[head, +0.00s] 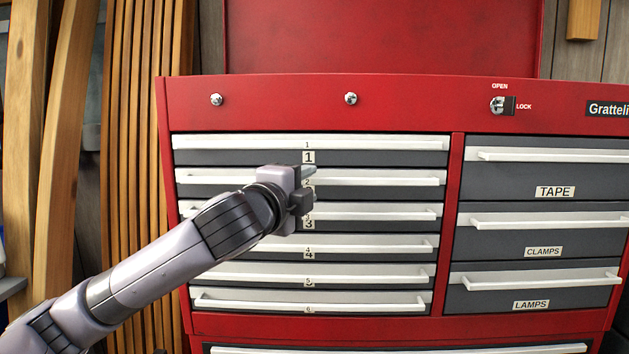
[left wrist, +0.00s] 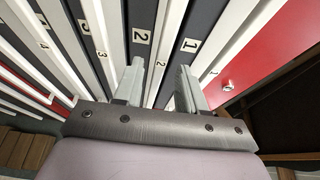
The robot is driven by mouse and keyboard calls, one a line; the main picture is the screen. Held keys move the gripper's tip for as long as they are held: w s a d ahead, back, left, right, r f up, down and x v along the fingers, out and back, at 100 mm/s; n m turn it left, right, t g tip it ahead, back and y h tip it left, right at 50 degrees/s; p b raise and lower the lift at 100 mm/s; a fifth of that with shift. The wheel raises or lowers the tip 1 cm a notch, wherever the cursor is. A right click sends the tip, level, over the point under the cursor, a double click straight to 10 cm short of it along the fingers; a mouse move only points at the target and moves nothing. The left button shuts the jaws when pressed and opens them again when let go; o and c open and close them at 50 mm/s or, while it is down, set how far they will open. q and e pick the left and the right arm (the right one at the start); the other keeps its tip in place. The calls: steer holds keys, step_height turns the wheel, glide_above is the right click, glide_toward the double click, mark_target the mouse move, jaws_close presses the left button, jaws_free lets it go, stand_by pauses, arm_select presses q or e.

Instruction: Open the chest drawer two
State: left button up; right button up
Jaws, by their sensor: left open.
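Drawer two (head: 385,191) is a dark grey front in the left column of the red chest (head: 400,103), second from the top. Its long white bar handle (head: 400,180) runs across it. My left gripper (head: 306,186) is at the middle of this handle and hides much of the number 2 label. In the left wrist view my left gripper (left wrist: 160,75) is open, with one finger on each side of the white strip marked 2 (left wrist: 163,66). I cannot tell whether the fingers touch it. Drawer two looks about flush with its neighbours. My right gripper is not in view.
Drawer one (head: 400,158) is directly above and drawer three (head: 390,226) directly below, with similar bar handles close by. Tape (head: 600,182), clamps and lamps drawers are to the right. Wooden slats (head: 140,160) stand left of the chest. A key lock (head: 497,105) sits at the upper right.

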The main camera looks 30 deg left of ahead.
mark_target(312, 182)
arm_select(q)
steer(key=shift+w+a, duration=0.15)
steer(key=shift+w, duration=0.7)
steer(key=shift+w+a, duration=0.1)
steer(key=shift+w, duration=0.75)
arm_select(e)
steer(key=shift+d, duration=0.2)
arm_select(q)
steer(key=shift+c, duration=0.3)
jaws_close()
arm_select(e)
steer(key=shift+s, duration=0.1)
